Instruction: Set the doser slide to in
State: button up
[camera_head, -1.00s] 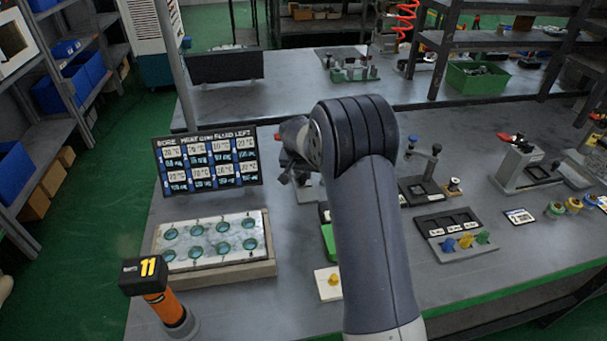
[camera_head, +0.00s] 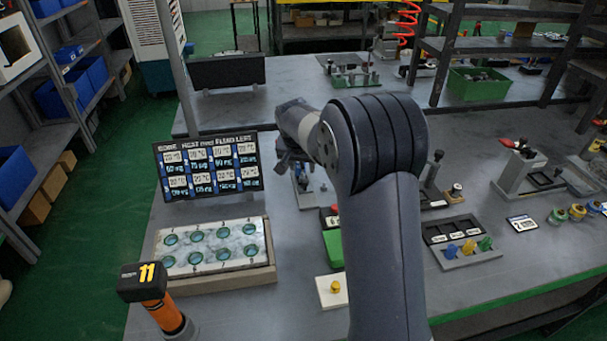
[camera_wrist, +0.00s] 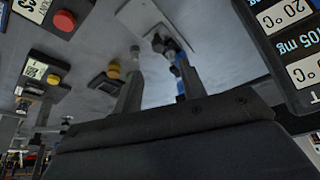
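My gripper (camera_head: 285,166) hangs beside the right edge of the black readout board (camera_head: 208,165) in the head view, partly hidden by my wrist. In the wrist view my gripper (camera_wrist: 160,88) shows two dark fingers spread apart with a gap between them. A small fixture on a light plate, with dark and blue parts (camera_wrist: 173,45), lies beyond the fingertips; it may be the doser, but its slide and setting cannot be made out. The same fixture (camera_head: 302,187) shows partly below my gripper in the head view. No contact is visible.
A tray with several round wells (camera_head: 212,248) lies below the board. An orange post labelled 11 (camera_head: 160,305) stands front left. A green block (camera_head: 334,248), a yellow knob on a white plate (camera_head: 334,289) and a tray with coloured knobs (camera_head: 463,245) lie around my arm.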

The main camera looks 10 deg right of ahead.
jog(key=shift+v, duration=1.5)
jog(key=shift+f, duration=0.15)
